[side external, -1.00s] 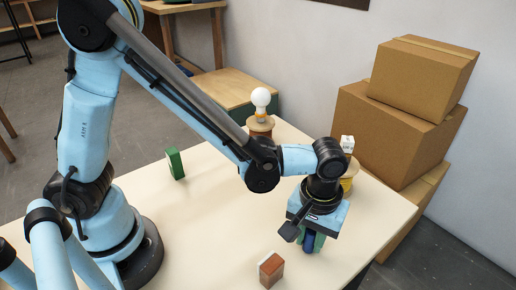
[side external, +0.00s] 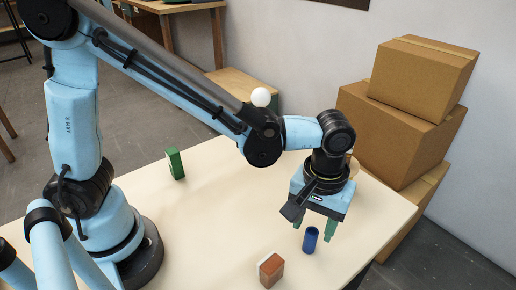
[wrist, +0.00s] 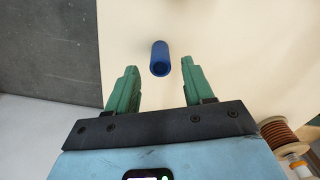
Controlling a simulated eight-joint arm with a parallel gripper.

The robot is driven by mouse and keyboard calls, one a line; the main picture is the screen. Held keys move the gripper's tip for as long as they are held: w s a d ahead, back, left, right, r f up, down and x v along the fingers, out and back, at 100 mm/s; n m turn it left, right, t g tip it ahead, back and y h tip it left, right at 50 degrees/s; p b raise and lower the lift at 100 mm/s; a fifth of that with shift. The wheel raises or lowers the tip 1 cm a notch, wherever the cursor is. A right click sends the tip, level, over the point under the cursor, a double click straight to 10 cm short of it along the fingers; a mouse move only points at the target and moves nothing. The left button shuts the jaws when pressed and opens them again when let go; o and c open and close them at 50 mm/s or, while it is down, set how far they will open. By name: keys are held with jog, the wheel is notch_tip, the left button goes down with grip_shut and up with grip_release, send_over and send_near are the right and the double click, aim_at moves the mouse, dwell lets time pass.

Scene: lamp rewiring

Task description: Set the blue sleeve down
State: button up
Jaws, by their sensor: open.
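The blue sleeve (side external: 310,240) stands upright on the table near its right edge. In the wrist view the blue sleeve (wrist: 160,58) shows just beyond the fingertips, between their lines. My gripper (side external: 314,228) is open and empty, with its green fingers above and beside the sleeve. In the wrist view my gripper (wrist: 159,68) has its two fingers spread apart, with a gap on each side of the sleeve.
A red-brown block (side external: 271,270) stands near the front of the table (side external: 215,220). A green block (side external: 175,163) stands farther left. A white bulb (side external: 261,97) is behind my arm. A copper wire spool (wrist: 279,135) shows in the wrist view. Cardboard boxes (side external: 395,130) are stacked beyond the table.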

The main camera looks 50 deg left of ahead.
aim_at(312, 231)
notch_tip(312, 231, up, 7)
jog(key=s+a+r+m+t, duration=0.1)
jog(key=a+m+t, duration=0.3)
jog(key=a, duration=1.6)
jog(key=s+t, duration=0.1)
jog(key=t, duration=0.2)
jog(key=shift+m, duration=0.3)
